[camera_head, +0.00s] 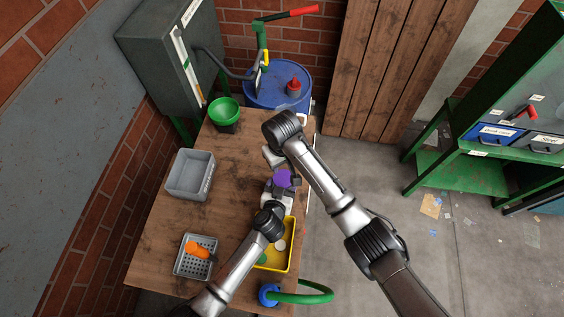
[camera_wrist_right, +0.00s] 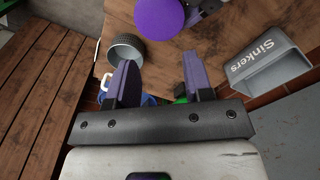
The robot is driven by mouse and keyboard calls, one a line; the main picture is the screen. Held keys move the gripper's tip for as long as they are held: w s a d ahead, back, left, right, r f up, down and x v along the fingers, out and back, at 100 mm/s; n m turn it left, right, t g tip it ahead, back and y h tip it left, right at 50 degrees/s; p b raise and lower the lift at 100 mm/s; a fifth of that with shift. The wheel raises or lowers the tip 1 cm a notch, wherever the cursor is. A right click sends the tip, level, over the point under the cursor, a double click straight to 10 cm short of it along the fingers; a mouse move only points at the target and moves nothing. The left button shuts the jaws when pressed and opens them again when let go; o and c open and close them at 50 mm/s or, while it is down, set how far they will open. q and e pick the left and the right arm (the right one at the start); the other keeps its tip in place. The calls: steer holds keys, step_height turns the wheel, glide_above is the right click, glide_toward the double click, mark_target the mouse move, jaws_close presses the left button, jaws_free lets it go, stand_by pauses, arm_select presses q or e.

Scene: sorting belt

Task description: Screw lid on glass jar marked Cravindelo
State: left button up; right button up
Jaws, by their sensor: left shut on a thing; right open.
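A round purple lid-like disc (camera_head: 282,178) is at my left gripper (camera_head: 279,190), which is shut on it or on something beneath it; I cannot tell which. The disc also shows at the top of the right wrist view (camera_wrist_right: 158,17), with a dark finger beside it. My right gripper (camera_head: 272,157) is just beyond the disc in the head view. Its two fingers are apart and empty in the right wrist view (camera_wrist_right: 161,82). No glass jar and no Cravindelo marking can be made out; the arms hide part of the table.
A yellow tray (camera_head: 288,262) with discs lies partly under my left arm. A grey round container (camera_wrist_right: 127,50) is near the table edge.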

step_height(320, 180, up, 11)
stand_by(0.4)
steer(key=shift+s, duration=0.1)
arm_select(q)
steer(key=o, duration=1.7)
steer(key=shift+r, duration=0.1)
